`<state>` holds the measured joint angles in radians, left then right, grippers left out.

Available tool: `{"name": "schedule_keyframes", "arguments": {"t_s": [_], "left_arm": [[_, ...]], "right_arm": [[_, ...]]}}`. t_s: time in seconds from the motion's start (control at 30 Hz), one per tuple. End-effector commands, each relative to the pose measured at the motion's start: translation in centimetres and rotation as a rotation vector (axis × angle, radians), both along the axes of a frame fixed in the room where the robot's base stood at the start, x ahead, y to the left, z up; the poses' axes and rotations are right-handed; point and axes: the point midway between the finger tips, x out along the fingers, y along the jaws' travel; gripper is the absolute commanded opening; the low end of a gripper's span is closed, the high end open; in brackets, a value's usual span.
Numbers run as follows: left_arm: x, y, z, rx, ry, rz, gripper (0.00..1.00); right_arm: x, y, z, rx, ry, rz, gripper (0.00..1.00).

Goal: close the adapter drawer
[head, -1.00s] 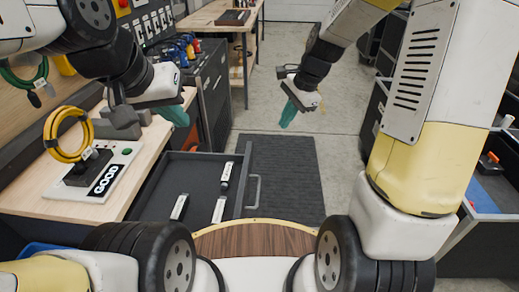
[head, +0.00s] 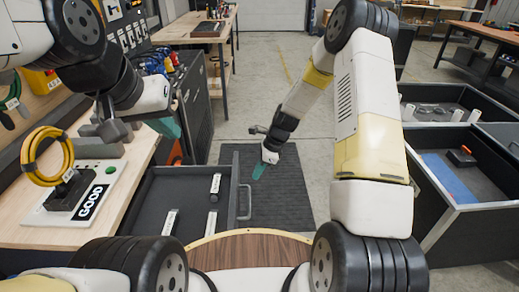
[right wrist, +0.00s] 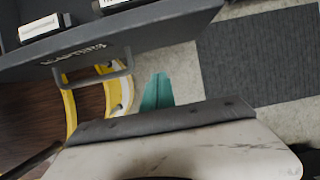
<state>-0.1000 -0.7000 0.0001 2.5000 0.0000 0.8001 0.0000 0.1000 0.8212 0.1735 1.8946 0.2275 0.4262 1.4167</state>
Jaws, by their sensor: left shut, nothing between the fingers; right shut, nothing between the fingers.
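The dark grey adapter drawer (head: 188,196) stands pulled out from the workbench. Three white-and-black adapters (head: 215,187) lie in it. Its bar handle (head: 244,203) is on the right-hand front face. In the right wrist view the handle (right wrist: 95,80) shows on the drawer front at the upper left. My right gripper (head: 257,172) is shut and empty, beyond the handle and a little right of the drawer front. Its teal fingertips (right wrist: 157,92) appear right of the handle, apart from it. My left gripper (head: 168,127) is shut and empty above the bench edge.
On the workbench (head: 30,232) at left is a board marked GOOD with a yellow coiled cable (head: 62,160). A dark floor mat (head: 290,190) lies beyond the drawer. Dark bins (head: 470,215) stand at right. Open floor lies between.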

Motion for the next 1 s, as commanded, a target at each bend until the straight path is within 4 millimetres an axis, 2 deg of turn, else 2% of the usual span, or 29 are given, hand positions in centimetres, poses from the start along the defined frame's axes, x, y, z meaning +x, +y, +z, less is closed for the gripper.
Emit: {"name": "schedule_keyframes", "arguments": {"t_s": [0.07, 0.13, 0.3, 0.47, 0.83, 1.0], "left_arm": [[0.0, 0.0, 0.0, 0.000, 0.000, 0.000, 0.00], [0.0, 0.0, 0.0, 0.000, 0.000, 0.000, 0.00], [0.0, 0.0, 0.0, 0.000, 0.000, 0.000, 0.00], [0.0, 0.0, 0.0, 0.000, 0.000, 0.000, 0.00], [0.0, 0.0, 0.0, 0.000, 0.000, 0.000, 0.00], [0.0, 0.0, 0.0, 0.000, 0.000, 0.000, 0.00]], "right_arm": [[-0.1, 0.7, -1.6, 0.001, 0.002, 0.002, 0.00], [0.1, 2.0, -1.4, 0.001, -0.002, 0.006, 0.00], [0.1, 3.9, -1.4, 0.000, -0.001, 0.005, 0.00], [0.2, 4.5, -1.4, 0.000, -0.001, 0.003, 0.00], [0.1, 4.7, -1.3, 0.000, -0.001, 0.002, 0.00], [0.2, 5.8, -1.3, 0.001, -0.002, 0.004, 0.00]]}}
